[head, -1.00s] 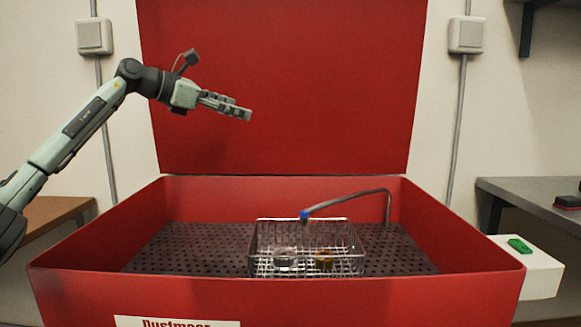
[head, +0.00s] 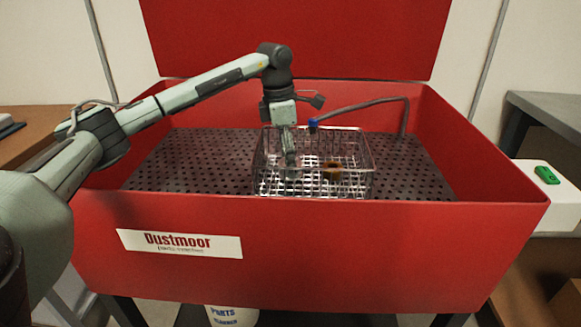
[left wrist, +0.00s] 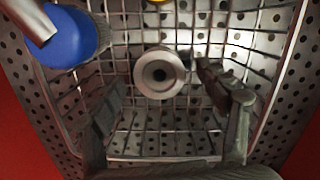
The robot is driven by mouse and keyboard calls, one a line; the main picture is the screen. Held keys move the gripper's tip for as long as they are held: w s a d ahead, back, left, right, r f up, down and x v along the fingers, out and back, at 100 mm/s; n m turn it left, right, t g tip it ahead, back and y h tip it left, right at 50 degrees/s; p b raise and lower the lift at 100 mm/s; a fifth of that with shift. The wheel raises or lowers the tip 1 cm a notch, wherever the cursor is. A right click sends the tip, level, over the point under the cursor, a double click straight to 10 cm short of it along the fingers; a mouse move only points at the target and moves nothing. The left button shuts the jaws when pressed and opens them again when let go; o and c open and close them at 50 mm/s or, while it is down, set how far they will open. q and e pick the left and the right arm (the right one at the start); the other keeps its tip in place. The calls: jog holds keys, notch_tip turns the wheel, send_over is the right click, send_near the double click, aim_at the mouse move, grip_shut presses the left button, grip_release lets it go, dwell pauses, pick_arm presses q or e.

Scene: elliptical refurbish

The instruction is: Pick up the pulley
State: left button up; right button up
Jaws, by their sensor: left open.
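A silvery round pulley (left wrist: 158,73) with a hole in its middle lies on the wire floor of the metal basket (head: 372,165). In the head view my gripper mostly covers the pulley. My left gripper (head: 291,168) points down into the basket from above. In the left wrist view its two fingers (left wrist: 166,105) are spread wide, with the pulley between and slightly beyond them. Nothing is held. My right gripper is in neither view.
A brown-yellow part (head: 332,170) sits in the basket right of my gripper. A hose with a blue tip (head: 312,124) arches over the basket's back, close to my wrist; the blue tip (left wrist: 72,38) fills the wrist view's upper left. Red washer walls (head: 340,245) surround the basket.

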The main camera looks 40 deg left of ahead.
pick_arm(q)
jog(key=shift+d+f, duration=0.1)
jog(key=shift+f, duration=0.45)
jog(key=shift+r, duration=0.1)
jog(key=c, duration=1.3)
jog(key=shift+w, duration=0.1)
